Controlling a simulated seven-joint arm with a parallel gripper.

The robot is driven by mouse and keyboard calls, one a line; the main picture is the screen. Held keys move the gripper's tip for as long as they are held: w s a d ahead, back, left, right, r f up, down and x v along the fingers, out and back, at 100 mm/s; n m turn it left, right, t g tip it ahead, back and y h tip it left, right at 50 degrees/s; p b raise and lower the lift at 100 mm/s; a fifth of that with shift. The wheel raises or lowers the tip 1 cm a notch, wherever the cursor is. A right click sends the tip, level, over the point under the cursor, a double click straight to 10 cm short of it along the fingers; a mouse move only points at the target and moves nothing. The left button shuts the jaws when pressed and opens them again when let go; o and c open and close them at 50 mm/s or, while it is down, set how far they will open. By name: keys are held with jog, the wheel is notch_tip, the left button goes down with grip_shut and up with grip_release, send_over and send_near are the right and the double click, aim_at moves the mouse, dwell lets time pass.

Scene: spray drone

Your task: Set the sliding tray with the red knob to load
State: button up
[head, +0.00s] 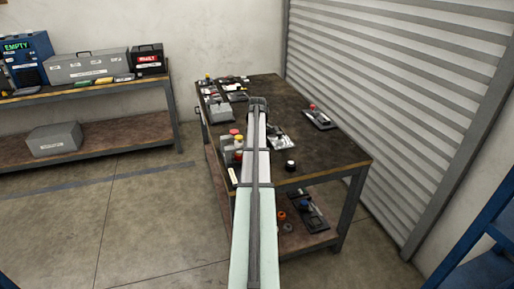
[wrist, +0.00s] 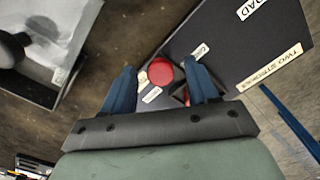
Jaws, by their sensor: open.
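In the wrist view the round red knob (wrist: 160,71) shows between the two blue fingertips of my open gripper (wrist: 157,67). The fingers are apart on either side of it in the picture; I cannot tell how far above it they are. A dark panel (wrist: 232,52) beside the knob carries pale labels, one ending in "OAD" (wrist: 255,9) and one reading like "TWO STROKES" (wrist: 284,62). Smaller labels sit close to the knob. In the head view my gripper (head: 258,102) is over the workbench, and my arm hides what lies beneath it.
A shallow tray with a silvery sheet and a dark knob (wrist: 12,48) lies left in the wrist view. The workbench (head: 330,155) also holds a dark plate with a red part (head: 320,119) and red and yellow knobs (head: 236,136). A shutter wall (head: 400,90) stands right.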

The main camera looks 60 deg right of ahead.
grip_shut()
dwell(0.6)
